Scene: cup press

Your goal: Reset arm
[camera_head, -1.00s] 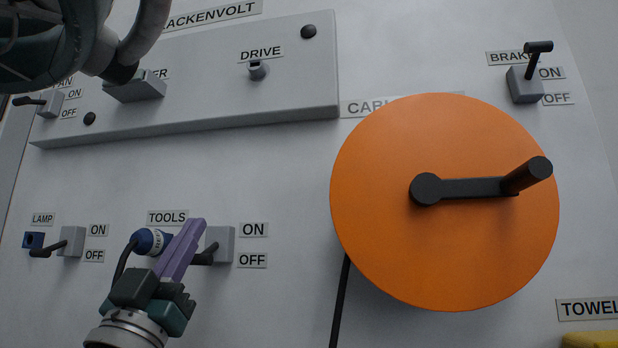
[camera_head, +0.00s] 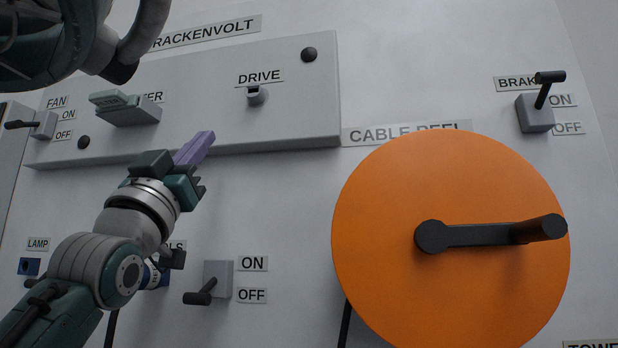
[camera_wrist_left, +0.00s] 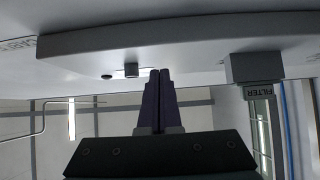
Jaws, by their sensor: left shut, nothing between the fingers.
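My left gripper (camera_head: 203,138) is in front of the wall panel, just below the raised grey drive panel (camera_head: 290,85). Its purple fingers are closed together with nothing between them, pointing up and right. In the left wrist view the shut fingers (camera_wrist_left: 160,74) point at the lower edge of a long grey panel (camera_wrist_left: 200,38), and a grey block (camera_wrist_left: 255,68) with a FILTER tag is to their right. The forearm covers part of the TOOLS label and the blue plug (camera_head: 153,275). My right gripper is not in view.
An orange cable reel (camera_head: 390,200) with a black crank (camera_head: 475,235) fills the right side. The TOOLS switch (camera_head: 217,279) has its lever down. The brake switch (camera_head: 535,113) has its lever up. The wall between my gripper and the reel is clear.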

